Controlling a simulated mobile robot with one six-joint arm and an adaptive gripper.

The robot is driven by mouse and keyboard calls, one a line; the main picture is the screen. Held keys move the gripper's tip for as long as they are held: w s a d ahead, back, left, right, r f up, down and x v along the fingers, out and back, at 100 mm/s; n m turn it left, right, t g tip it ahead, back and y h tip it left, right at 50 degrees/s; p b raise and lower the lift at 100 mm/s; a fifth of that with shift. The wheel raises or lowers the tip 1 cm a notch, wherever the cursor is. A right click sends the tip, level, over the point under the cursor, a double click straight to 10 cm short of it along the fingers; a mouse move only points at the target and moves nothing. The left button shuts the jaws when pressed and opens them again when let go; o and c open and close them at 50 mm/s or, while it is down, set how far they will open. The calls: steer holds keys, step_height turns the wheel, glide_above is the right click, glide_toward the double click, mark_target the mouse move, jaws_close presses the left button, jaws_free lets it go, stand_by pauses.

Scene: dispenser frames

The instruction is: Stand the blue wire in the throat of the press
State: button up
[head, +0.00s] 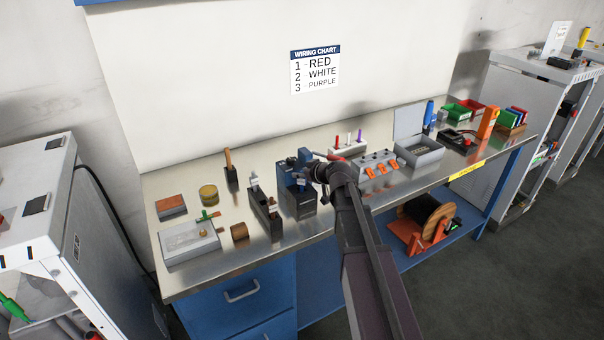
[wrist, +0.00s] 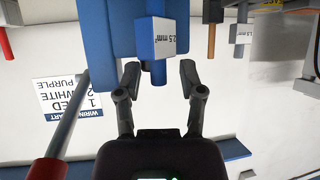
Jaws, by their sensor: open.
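The blue press (head: 284,181) stands on the bench in the middle, with a dark base (head: 301,206). In the wrist view, which is upside down, its blue body (wrist: 122,32) fills the top. In front of it is an upright blue piece with a white "2.5 mm²" tag (wrist: 165,38), which looks like the blue wire. My gripper (wrist: 159,76) is open, one finger on each side of this piece's round end, with gaps visible. In the head view my gripper (head: 312,172) is at the press. Whether the wire's lower end sits in the throat is hidden.
A dark holder (head: 265,214) stands just left of the press. A grey rod with a red grip (wrist: 50,160) passes close to my left finger in the wrist view. Right are a white rack (head: 347,150), orange-clipped block (head: 377,163) and grey box (head: 420,154).

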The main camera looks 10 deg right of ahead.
steer(key=shift+r, duration=0.2)
steer(key=p+v, duration=0.5)
steer(key=v, duration=0.7)
steer(key=shift+p, duration=0.4)
steer(key=shift+f, duration=0.15)
steer(key=s+a+f+m+g+h, duration=0.2)
steer(key=s+f+g+h, duration=0.1)
steer(key=s, duration=0.7)
steer(key=s+a+f+m+g+h, duration=0.2)
steer(key=s+f+g, duration=0.4)
steer(key=s, duration=0.4)
steer(key=shift+a+f+m+g+h, duration=0.4)
steer(key=shift+a+m+g, duration=0.1)
steer(key=shift+m+g, duration=0.35)
steer(key=shift+w, duration=0.1)
steer(key=shift+c, duration=0.2)
